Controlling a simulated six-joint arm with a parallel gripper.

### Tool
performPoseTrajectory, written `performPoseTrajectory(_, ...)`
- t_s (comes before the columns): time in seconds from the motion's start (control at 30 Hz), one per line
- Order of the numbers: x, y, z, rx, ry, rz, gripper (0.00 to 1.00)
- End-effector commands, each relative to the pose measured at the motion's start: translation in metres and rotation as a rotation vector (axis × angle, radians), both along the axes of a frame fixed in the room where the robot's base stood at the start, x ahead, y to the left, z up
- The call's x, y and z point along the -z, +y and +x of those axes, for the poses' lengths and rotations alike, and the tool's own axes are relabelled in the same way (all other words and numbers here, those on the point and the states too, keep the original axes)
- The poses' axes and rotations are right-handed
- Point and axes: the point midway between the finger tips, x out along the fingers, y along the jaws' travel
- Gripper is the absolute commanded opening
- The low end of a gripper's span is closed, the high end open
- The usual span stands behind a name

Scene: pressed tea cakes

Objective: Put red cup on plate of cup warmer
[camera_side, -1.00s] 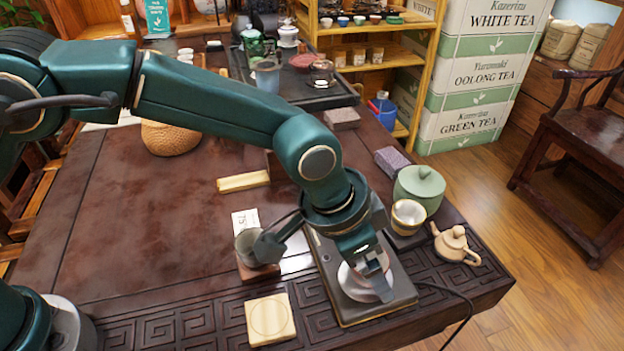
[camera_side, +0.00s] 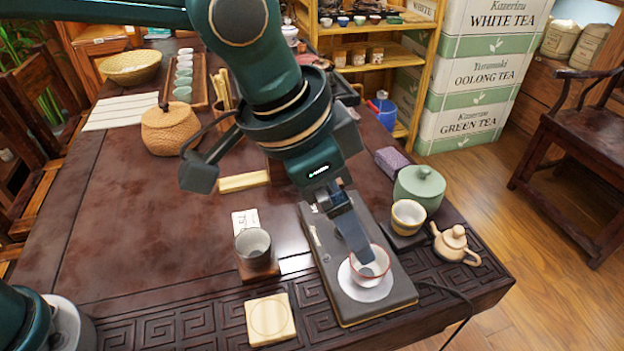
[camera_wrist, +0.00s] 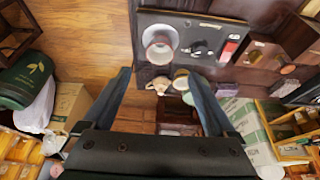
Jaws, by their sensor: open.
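The red cup, white with a red rim (camera_side: 370,264), stands upright on the white round plate (camera_side: 366,290) of the dark cup warmer (camera_side: 330,262). In the wrist view the cup (camera_wrist: 160,38) shows near the top, beyond the fingertips. My gripper (camera_side: 357,246) is above the warmer in the side view, and one finger overlaps the cup's far rim there. In the wrist view the fingers of my gripper (camera_wrist: 162,88) are wide apart with nothing between them. The gripper is open and apart from the cup.
A grey cup (camera_side: 253,246) stands left of the warmer, near a wooden coaster (camera_side: 270,319). A gold-rimmed cup (camera_side: 408,216), a green lidded jar (camera_side: 419,189) and a clay teapot (camera_side: 455,244) stand to the right. A cable (camera_side: 458,298) runs from the warmer.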

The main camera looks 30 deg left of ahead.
Motion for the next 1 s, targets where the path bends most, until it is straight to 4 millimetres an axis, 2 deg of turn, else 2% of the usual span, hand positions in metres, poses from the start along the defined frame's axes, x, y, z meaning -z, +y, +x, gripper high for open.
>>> performPoseTrajectory(0.17, -0.014, 0.019, 0.0, -0.041, -0.006, -0.004, 0.91)
performPoseTrajectory(0.27, -0.028, 0.051, 0.0, -0.115, -0.015, -0.01, 0.91)
performPoseTrajectory(0.33, -0.037, 0.08, -0.004, -0.188, -0.023, -0.016, 0.91)
performPoseTrajectory(0.5, -0.049, 0.149, -0.028, -0.373, -0.044, -0.026, 0.91)
performPoseTrajectory(0.6, -0.047, 0.183, -0.049, -0.482, -0.058, -0.03, 0.91)
performPoseTrajectory(0.73, -0.037, 0.218, -0.078, -0.613, -0.075, -0.035, 0.91)
performPoseTrajectory(0.83, -0.027, 0.234, -0.097, -0.693, -0.085, -0.037, 0.91)
performPoseTrajectory(1.0, -0.013, 0.248, -0.116, -0.772, -0.093, -0.038, 0.91)
